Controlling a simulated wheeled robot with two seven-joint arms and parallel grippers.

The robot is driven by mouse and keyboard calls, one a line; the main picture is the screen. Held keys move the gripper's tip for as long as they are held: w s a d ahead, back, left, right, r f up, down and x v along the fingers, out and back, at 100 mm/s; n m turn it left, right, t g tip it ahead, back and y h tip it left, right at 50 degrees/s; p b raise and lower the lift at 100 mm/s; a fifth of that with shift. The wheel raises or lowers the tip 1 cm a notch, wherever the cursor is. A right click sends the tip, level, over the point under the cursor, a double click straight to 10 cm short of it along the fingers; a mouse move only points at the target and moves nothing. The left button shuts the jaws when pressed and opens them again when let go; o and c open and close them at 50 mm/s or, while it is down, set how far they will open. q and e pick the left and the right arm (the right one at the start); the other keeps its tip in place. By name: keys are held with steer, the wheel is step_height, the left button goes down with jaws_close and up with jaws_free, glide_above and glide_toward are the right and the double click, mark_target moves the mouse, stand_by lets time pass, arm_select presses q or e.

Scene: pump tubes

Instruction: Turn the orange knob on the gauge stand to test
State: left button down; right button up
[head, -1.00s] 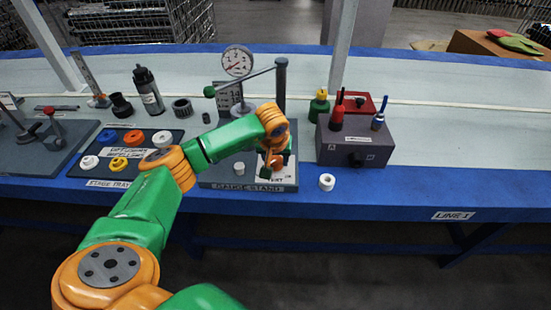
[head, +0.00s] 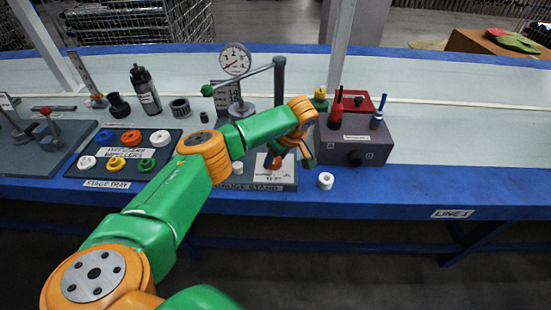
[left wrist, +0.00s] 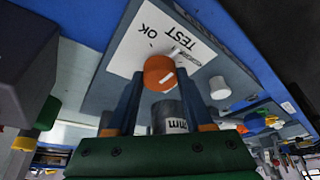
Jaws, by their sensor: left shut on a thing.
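The orange knob (left wrist: 158,72) sits on a white OK/TEST label card (left wrist: 125,50) on the grey gauge stand base. Its short white mark slants up to the right in the left wrist view, on the side of the word TEST. My left gripper (left wrist: 160,85) has a finger on each side of the knob and is shut on it. In the head view the knob (head: 276,163) shows small below my left wrist, partly hidden by the fingers. The gauge stand (head: 288,187) carries a round dial gauge (head: 235,60) on its post. My right gripper is not in view.
A small white cap (left wrist: 220,88) stands on the base beside the knob. A purple-grey box (head: 355,148) with red and blue plugs stands right of the stand. A white ring (head: 326,181) lies near the table's front edge. The stage tray (head: 75,170) holds several coloured rings at left.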

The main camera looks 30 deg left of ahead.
arm_select(q)
steer(key=shift+n, duration=0.4)
steer(key=shift+c, duration=1.4)
jaws_free()
steer(key=v, duration=0.7)
steer(key=shift+w+r, duration=0.1)
